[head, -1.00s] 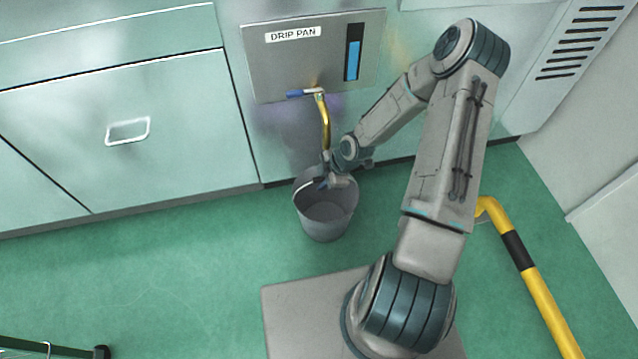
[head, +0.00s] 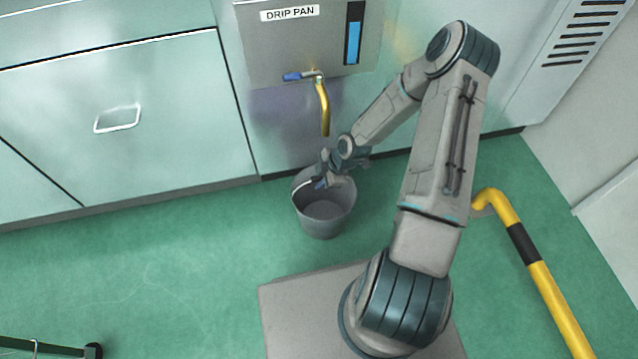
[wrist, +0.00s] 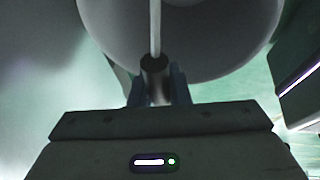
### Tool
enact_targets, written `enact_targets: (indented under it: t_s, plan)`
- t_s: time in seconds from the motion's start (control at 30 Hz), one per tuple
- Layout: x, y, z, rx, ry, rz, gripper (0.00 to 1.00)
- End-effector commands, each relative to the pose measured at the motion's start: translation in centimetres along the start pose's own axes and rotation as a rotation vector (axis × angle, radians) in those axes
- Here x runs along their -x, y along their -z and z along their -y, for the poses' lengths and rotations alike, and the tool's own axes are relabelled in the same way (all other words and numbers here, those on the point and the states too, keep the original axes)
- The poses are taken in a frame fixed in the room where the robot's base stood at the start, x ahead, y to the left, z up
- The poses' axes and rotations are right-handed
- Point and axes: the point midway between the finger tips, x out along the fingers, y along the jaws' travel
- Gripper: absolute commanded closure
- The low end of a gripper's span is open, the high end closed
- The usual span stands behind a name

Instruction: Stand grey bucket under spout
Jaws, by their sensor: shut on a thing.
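The grey bucket (head: 325,214) is upright at the foot of the cabinet front, and its inside looks empty. My gripper (head: 322,181) is at the bucket's top, shut on its handle. In the wrist view the handle (wrist: 155,30) runs into the grip between my fingers (wrist: 158,88), with the bucket (wrist: 215,40) beyond. The brass spout (head: 323,110) with a blue lever (head: 298,76) hangs from the panel marked DRIP PAN (head: 290,13). The spout's mouth is above the bucket's back part in the head view. I cannot tell whether the bucket touches the floor.
Pale green cabinets (head: 120,110) close off the back and left. A yellow and black rail (head: 545,285) stands on the right. A dark green bar (head: 45,347) is at the lower left. The green floor (head: 150,270) left of the bucket is clear.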

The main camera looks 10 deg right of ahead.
Motion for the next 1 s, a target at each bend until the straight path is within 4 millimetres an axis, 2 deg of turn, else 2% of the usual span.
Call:
enact_targets:
  t_s: [0.03, 0.43, 0.47, 0.53, 0.87, 1.0]
  plan:
    - [-0.8, -0.5, 0.1, -0.003, -0.003, 0.001, 1.0]
    - [-1.1, -0.8, 0.0, -0.004, -0.004, 0.002, 1.0]
    - [-1.1, -0.8, 0.1, -0.004, -0.003, 0.002, 0.81]
    - [-1.0, -0.8, 0.0, -0.004, -0.003, 0.002, 0.62]
    - [-0.8, -0.7, 0.0, -0.004, -0.003, 0.002, 0.62]
    - [0.9, -0.6, -0.1, -0.006, -0.005, 0.002, 0.62]
